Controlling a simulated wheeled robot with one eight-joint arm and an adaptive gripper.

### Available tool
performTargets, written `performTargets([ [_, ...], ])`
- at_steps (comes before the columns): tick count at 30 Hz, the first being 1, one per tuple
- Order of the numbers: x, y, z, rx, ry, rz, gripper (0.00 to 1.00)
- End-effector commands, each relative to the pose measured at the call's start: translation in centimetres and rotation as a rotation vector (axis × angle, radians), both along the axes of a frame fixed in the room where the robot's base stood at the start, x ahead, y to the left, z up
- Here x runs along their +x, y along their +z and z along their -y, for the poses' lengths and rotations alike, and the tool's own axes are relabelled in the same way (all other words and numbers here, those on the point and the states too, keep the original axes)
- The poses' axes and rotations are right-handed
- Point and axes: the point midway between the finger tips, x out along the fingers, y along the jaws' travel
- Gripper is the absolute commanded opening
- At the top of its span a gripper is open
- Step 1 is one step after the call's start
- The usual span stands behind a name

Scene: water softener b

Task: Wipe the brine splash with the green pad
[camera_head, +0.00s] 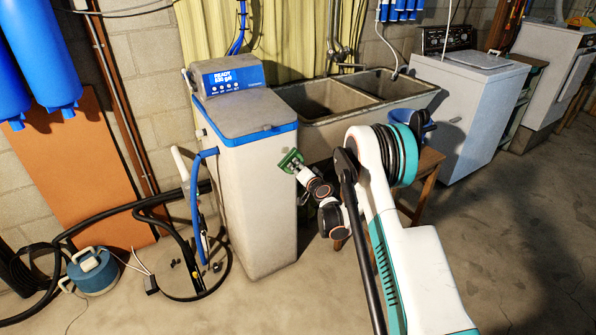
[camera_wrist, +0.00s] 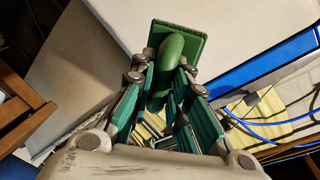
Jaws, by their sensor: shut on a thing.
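The green pad (camera_head: 291,160) is at the upper right edge of the water softener's pale cabinet (camera_head: 255,195), below its blue trim. In the wrist view the pad (camera_wrist: 185,37) is a flat green block with a rounded handle (camera_wrist: 166,75). My gripper (camera_head: 303,172) is shut on this handle; its two teal-lined fingers (camera_wrist: 167,88) sit on either side of it. The pad's face is turned toward the pale cabinet wall (camera_wrist: 240,30); I cannot tell whether they touch. I cannot make out the brine splash in either view.
A double concrete sink (camera_head: 335,105) stands behind the softener. A wooden stool (camera_head: 428,160) with a dark blue item is right of my arm. Blue hose (camera_head: 196,200), black tubing and a blue canister (camera_head: 93,270) are at the left. Floor at the right is open.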

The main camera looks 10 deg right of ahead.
Motion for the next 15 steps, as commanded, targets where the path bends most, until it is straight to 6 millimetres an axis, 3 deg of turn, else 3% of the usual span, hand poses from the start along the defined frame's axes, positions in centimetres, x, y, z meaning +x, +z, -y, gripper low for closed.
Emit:
performTargets([
  [15,4.3,0.0,-1.4,-0.001,0.002,-0.001,0.0],
])
